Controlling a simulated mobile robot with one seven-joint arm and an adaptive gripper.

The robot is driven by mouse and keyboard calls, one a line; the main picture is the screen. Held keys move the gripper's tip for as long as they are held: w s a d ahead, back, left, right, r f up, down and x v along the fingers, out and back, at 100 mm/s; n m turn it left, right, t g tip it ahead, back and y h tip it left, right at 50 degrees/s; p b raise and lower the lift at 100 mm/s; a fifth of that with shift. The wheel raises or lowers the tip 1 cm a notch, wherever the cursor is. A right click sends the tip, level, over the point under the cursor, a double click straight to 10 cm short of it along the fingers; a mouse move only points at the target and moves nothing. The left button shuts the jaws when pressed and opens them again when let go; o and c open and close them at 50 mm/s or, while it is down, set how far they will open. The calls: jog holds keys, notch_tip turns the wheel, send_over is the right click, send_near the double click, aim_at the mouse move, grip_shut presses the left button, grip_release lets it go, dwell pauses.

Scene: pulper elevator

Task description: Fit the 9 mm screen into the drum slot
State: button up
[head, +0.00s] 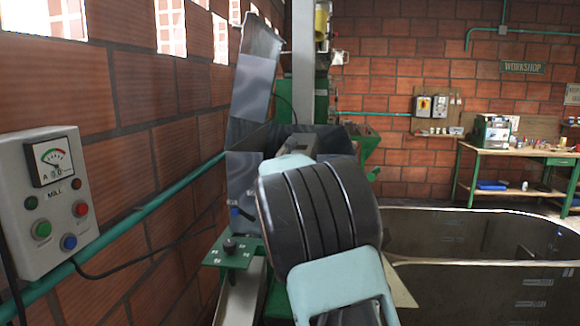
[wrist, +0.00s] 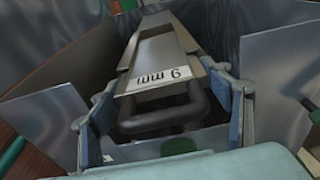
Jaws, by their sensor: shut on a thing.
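The 9 mm screen (wrist: 165,58) is a grey metal frame with a white "9 mm" label, upside down in the wrist view, and a dark loop handle at its near end. My gripper (wrist: 165,105) has one finger on each side of the screen's near end and is shut on it. The screen points away from me between grey sheet-metal walls (wrist: 268,60). In the head view only a little of the screen (head: 326,145) shows beyond my arm. The drum slot is hidden, and I cannot tell whether the screen's far end is in it.
A grey mill control box (head: 52,200) hangs on the brick wall at left, above a green pipe (head: 140,230). A green bracket with a dark knob (head: 230,248) stands left of my arm. A large open tank (head: 480,263) is at right, with a workbench (head: 520,155) behind.

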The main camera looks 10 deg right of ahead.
jog(key=shift+w+d+r+p, duration=0.1)
jog(key=shift+w+d+p, duration=0.1)
jog(key=shift+w, duration=0.25)
jog(key=shift+w+d+r+p, duration=0.1)
jog(key=shift+w+d, duration=0.05)
jog(key=shift+w, duration=0.3)
jog(key=o, duration=2)
jog(key=shift+o, duration=0.5)
jog(key=shift+f, duration=0.2)
jog(key=v, duration=1.2)
jog(key=shift+r, duration=0.2)
jog(key=shift+a, duration=0.1)
